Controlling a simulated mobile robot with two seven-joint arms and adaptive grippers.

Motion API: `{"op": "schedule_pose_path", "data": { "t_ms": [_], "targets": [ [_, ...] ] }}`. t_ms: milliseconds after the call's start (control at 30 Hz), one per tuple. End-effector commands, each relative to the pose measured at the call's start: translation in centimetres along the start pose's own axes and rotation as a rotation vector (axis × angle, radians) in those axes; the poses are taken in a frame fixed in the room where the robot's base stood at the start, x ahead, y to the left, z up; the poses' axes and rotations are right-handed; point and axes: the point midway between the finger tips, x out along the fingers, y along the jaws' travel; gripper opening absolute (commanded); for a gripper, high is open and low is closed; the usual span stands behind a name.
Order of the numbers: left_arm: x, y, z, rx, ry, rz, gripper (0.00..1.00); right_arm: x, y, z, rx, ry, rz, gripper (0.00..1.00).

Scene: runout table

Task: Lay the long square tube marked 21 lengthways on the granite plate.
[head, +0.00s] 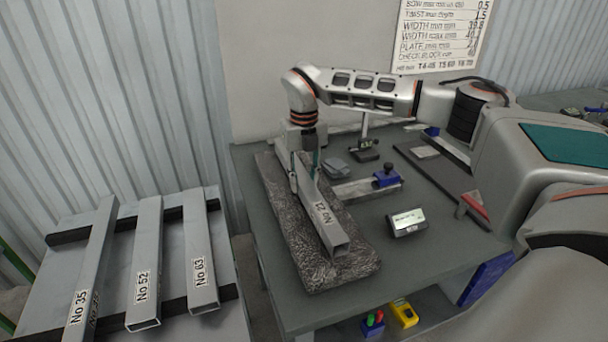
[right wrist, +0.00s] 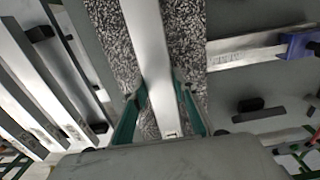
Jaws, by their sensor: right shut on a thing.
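The grey square tube marked "No 21" (head: 323,214) lies lengthways over the speckled granite plate (head: 345,277), its open end towards me. It also shows in the right wrist view (right wrist: 145,40), running along the plate (right wrist: 187,40) at a slight slant. My right gripper (head: 305,172) is shut on the tube near its far part, with a finger on each side. I cannot tell whether the tube's whole underside touches the granite. The tube's far end is hidden behind the gripper. My left gripper is not in view.
Tubes No 35 (head: 91,262), No 52 (head: 145,262) and No 63 (head: 200,250) lie on a rack at the left. Right of the plate are a blue-ended gauge bar (head: 360,188), a small display box (head: 407,222) and a stand (head: 364,150).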

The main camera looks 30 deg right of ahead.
Motion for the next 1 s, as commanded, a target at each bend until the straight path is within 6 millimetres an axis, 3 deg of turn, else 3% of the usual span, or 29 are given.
{"op": "schedule_pose_path", "data": {
  "t_ms": [1000],
  "targets": [
    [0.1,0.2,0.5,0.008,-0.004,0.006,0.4,1.3,0.0,0.1,0.0,-0.002,0.001,0.0]
  ]
}}
